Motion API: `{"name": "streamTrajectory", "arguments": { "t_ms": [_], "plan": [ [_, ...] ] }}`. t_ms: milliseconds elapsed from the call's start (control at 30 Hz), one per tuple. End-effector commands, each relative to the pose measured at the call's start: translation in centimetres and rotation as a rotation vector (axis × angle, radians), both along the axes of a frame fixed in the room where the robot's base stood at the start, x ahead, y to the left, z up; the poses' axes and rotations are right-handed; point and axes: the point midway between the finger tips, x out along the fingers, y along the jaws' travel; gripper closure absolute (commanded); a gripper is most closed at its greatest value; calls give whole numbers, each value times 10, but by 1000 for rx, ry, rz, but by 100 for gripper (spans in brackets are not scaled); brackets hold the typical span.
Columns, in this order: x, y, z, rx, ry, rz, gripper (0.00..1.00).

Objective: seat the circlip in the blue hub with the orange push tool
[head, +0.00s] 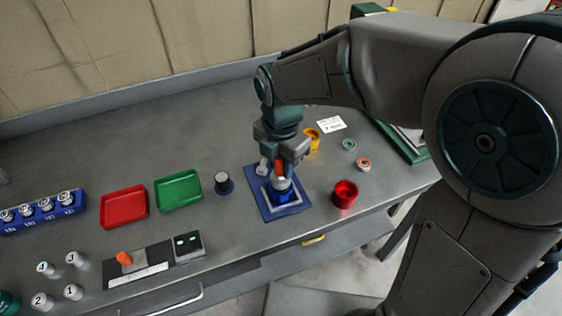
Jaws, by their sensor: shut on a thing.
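My gripper (281,153) points down over the blue mat, shut on the orange push tool (280,170). Only a short part of the tool's orange body shows between the fingers. The blue hub (282,195) stands on the mat directly below the tool. A pale, silvery section shows between the orange part and the hub. I cannot tell whether it is the tool's lower end or part of the hub, nor whether tool and hub touch. The circlip cannot be made out.
A red hub (345,193) stands to the right, a yellow one (313,139) behind. A dark cylinder (223,183), green tray (178,190) and red tray (124,206) lie left. Small rings (363,163) lie right.

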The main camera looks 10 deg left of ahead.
Motion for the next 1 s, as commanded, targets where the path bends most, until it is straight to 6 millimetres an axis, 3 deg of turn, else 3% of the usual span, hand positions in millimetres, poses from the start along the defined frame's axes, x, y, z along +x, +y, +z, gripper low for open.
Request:
{"name": "streamTrajectory", "arguments": {
  "t_ms": [1000],
  "plan": [
    [0, 0, -10, 1, -1, 0, 96]
  ]
}}
